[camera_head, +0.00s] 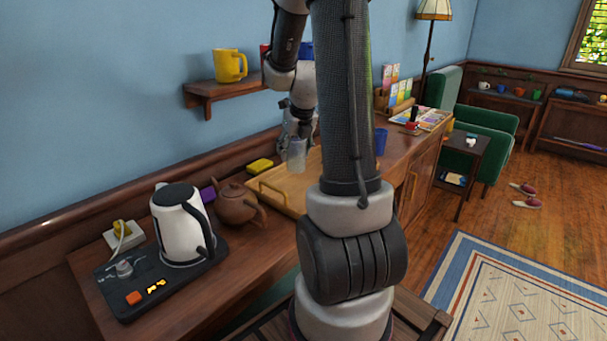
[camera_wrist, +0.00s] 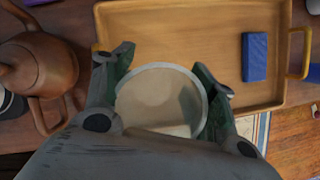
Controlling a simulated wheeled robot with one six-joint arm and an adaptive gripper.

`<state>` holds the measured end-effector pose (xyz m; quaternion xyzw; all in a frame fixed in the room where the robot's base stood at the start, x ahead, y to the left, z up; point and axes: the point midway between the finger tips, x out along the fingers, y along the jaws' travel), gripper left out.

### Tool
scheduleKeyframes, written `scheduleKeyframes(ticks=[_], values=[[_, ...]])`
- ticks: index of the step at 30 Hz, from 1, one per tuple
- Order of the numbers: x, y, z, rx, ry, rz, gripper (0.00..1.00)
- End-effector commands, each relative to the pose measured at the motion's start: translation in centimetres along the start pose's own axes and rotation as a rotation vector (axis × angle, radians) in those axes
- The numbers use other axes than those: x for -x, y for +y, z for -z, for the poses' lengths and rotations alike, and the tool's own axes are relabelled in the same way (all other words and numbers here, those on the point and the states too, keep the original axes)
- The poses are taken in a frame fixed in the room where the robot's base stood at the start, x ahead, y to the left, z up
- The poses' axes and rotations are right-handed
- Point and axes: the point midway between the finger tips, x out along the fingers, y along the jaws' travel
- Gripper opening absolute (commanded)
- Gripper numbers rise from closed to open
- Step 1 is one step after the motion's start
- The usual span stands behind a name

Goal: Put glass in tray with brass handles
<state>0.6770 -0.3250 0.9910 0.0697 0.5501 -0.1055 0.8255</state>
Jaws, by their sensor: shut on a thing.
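A clear glass (camera_head: 296,155) is held upright in my gripper (camera_head: 297,138), over the wooden tray with brass handles (camera_head: 268,190). In the wrist view the round rim of the glass (camera_wrist: 160,68) shows between the two fingers of my gripper (camera_wrist: 165,90), which are shut on it. The tray (camera_wrist: 170,20) lies beneath, with a brass handle (camera_wrist: 299,52) at its right end. A blue block-like thing (camera_wrist: 255,57) lies in the tray's right part. My arm hides part of the tray in the head view. I cannot tell how far the glass base is from the tray floor.
A brown teapot (camera_head: 238,204) stands close to the tray's left end, and a white kettle (camera_head: 180,225) stands on a dark base further left. A wall shelf (camera_head: 215,90) with a yellow mug (camera_head: 229,66) is above.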

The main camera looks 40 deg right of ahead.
Motion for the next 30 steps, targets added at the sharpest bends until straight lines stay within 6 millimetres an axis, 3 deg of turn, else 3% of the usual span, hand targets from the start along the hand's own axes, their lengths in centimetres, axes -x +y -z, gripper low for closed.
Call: scheduleKeyframes(ticks=[6, 17, 29, 30], values=[[-3.9, 0.0, 1.7, -0.001, 0.005, -0.001, 0.28], [-8.2, 0.0, 3.5, -0.002, 0.003, -0.001, 0.28], [-8.9, 0.0, 3.8, 0.0, 0.001, 0.0, 0.28], [-8.9, 0.0, 3.8, 0.0, 0.002, 0.0, 0.64]])
